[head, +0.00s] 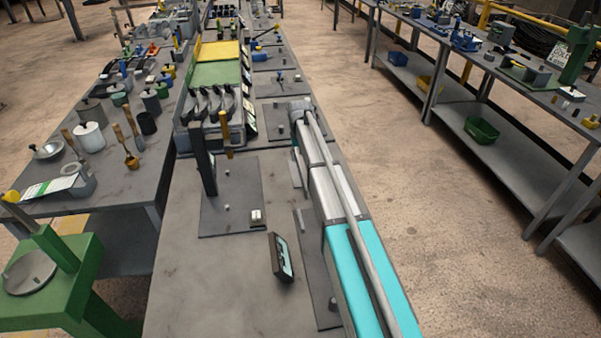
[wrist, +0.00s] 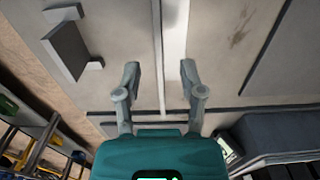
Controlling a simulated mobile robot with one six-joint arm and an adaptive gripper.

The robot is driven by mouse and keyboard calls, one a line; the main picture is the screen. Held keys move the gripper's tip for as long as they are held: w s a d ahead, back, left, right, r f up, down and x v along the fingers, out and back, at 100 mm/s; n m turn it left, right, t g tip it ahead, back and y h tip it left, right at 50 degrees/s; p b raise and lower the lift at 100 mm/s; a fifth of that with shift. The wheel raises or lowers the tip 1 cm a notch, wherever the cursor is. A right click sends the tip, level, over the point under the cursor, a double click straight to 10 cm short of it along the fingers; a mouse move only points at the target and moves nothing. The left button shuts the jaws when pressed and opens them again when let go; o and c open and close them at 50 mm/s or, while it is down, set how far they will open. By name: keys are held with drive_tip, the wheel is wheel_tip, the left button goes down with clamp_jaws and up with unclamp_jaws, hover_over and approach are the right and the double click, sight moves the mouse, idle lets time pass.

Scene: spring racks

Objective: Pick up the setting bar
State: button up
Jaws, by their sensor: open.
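My gripper (wrist: 159,75) is open in the wrist view, its two grey fingers apart with nothing held between them. A pale, narrow bar-like strip (wrist: 175,38) runs away from the gripper in the wrist view, starting near the gap between the fingers. I cannot tell for sure that this strip is the setting bar, or how far below the fingers it lies. In the head view my arm stretches over the right side of the middle bench, and my gripper is mostly hidden behind it.
On the middle bench (head: 205,285) stand a dark upright post (head: 206,172), a yellow-handled tool (head: 225,133) and a small tilted display (head: 281,257). Racks and trays fill its far part. Cluttered benches stand left and right. The floor aisle (head: 400,190) on the right is clear.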

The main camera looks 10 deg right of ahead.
sight(300, 166)
drive_tip(key=shift+f, duration=0.15)
wheel_tip(300, 166, down, 5)
drive_tip(key=b, duration=0.5)
drive_tip(key=shift+w+d, duration=0.1)
drive_tip(key=shift+w, duration=0.05)
idle(0.7)
clamp_jaws()
